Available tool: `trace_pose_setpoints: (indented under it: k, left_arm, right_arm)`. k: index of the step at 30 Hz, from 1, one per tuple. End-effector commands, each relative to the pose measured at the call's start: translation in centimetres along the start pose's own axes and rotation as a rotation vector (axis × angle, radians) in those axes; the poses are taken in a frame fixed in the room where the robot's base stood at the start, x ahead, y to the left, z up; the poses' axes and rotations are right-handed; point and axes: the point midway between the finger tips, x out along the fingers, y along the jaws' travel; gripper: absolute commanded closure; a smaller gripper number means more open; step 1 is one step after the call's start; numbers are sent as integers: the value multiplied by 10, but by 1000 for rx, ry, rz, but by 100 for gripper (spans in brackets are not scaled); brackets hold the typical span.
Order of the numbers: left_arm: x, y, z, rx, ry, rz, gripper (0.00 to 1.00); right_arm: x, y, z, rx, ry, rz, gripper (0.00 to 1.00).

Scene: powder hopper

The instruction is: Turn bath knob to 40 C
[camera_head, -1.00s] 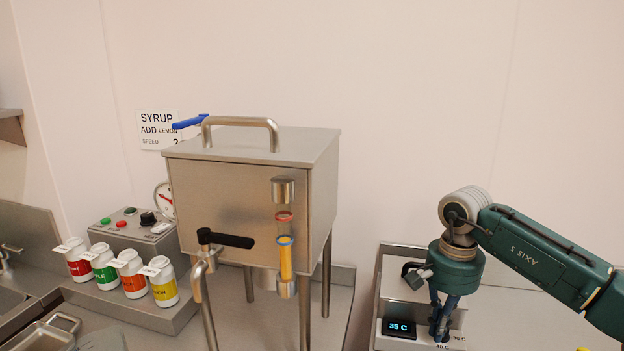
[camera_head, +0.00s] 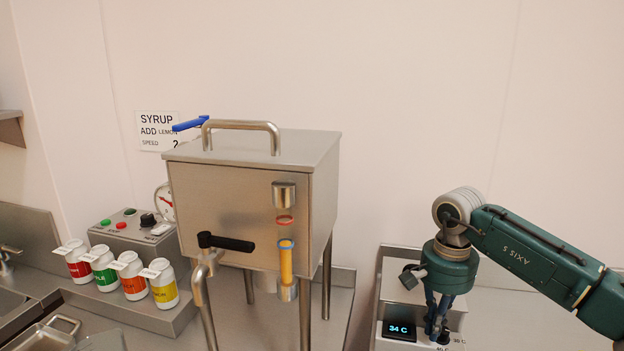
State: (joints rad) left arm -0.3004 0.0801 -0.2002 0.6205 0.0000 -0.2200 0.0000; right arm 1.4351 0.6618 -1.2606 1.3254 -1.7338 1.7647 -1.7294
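The bath unit (camera_head: 388,286) stands at the lower right, a steel box with a small dark display (camera_head: 399,330) that reads 34 C. My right gripper (camera_head: 438,334) points down at the front of the unit, just right of the display. Its fingers are over the place of the knob, and the knob itself is hidden or too small to make out. Part of a scale label shows below the fingers, cut by the picture's lower edge. I cannot tell whether the fingers are closed on the knob. My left gripper is not in view.
A steel hopper (camera_head: 240,210) on legs stands in the middle, with a black-handled tap and a sight tube. Several labelled bottles (camera_head: 132,275) stand at the left before a control box (camera_head: 130,232). A syrup sign (camera_head: 157,130) is on the wall.

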Motion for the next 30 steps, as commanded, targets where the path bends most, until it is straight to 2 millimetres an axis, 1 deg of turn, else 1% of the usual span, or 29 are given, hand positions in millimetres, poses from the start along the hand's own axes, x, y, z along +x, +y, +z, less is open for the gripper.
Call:
trace_pose_setpoints:
  k: [2,5,12,18,27,30]
  left_arm:
    - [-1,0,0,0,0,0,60]
    - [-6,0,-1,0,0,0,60]
    - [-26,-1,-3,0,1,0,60]
    - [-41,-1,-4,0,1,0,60]
    - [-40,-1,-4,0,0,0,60]
    - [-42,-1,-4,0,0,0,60]
  right_arm:
    - [0,1,-1,4,4,4,100]
    - [-7,1,-1,3,4,3,100]
    - [-37,-1,0,0,3,-2,100]
    - [-59,-2,1,-2,0,-2,100]
    - [-60,-2,2,-3,-1,-2,100]
    - [-61,-1,2,22,-2,-2,100]
